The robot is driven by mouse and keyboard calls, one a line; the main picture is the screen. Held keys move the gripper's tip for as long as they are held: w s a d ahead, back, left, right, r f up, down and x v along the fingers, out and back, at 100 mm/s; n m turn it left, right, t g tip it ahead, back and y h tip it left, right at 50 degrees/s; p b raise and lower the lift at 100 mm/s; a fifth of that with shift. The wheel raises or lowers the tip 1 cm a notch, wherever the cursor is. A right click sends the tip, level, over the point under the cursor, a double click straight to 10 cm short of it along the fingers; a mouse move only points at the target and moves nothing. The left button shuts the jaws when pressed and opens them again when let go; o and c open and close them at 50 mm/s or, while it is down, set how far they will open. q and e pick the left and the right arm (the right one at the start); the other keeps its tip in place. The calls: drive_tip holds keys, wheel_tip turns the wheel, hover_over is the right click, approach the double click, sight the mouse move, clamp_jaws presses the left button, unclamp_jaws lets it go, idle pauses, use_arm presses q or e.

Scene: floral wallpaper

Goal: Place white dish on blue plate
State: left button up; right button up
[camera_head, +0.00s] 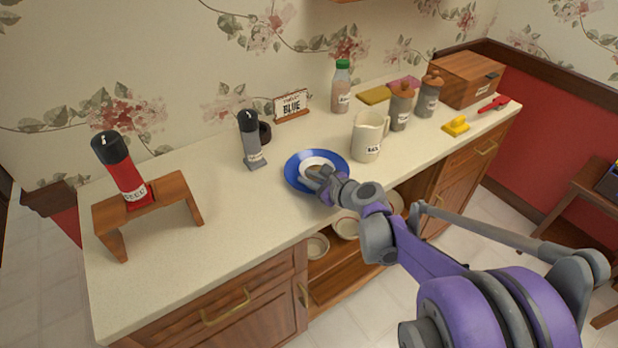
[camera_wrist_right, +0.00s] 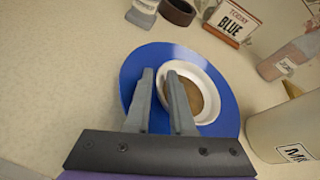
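A white dish (camera_head: 318,160) with a brown centre sits over the blue plate (camera_head: 297,180) on the counter. In the right wrist view the dish (camera_wrist_right: 213,79) lies within the rim of the blue plate (camera_wrist_right: 225,122), off-centre toward its right. My right gripper (camera_head: 315,178) reaches down over the plate at the dish's near edge. In the wrist view its two fingers (camera_wrist_right: 161,75) stand a little apart, with a strip of blue between them. The right finger overlaps the dish's left rim; the left finger is over the plate. My left gripper is out of view.
A cream pitcher (camera_head: 368,138) stands right of the plate, and a grey pepper mill (camera_head: 252,143) stands left. A "BLUE" sign (camera_head: 291,104) is behind. A small wooden stand (camera_head: 170,197) bears a red mill (camera_head: 122,170). More dishes (camera_head: 345,228) sit on the open shelf below.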

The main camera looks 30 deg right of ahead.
drive_tip(key=p+v, duration=0.1)
drive_tip(key=v, duration=1.1)
drive_tip(key=s+a+f+n+g, duration=0.3)
drive_tip(key=s+a+f+n, duration=0.1)
drive_tip(key=a+n, duration=0.35)
drive_tip(key=s+a+f+n+g, duration=0.3)
drive_tip(key=s+a+n, duration=0.25)
drive_tip(key=n, duration=0.25)
drive_tip(key=s+a+f+n+g+h, duration=0.2)
drive_tip(key=s+f+n, duration=0.2)
drive_tip(key=s+n, duration=0.4)
drive_tip(key=n, duration=0.6)
drive_tip(key=shift+n, duration=0.35)
drive_tip(key=shift+a+f, duration=0.1)
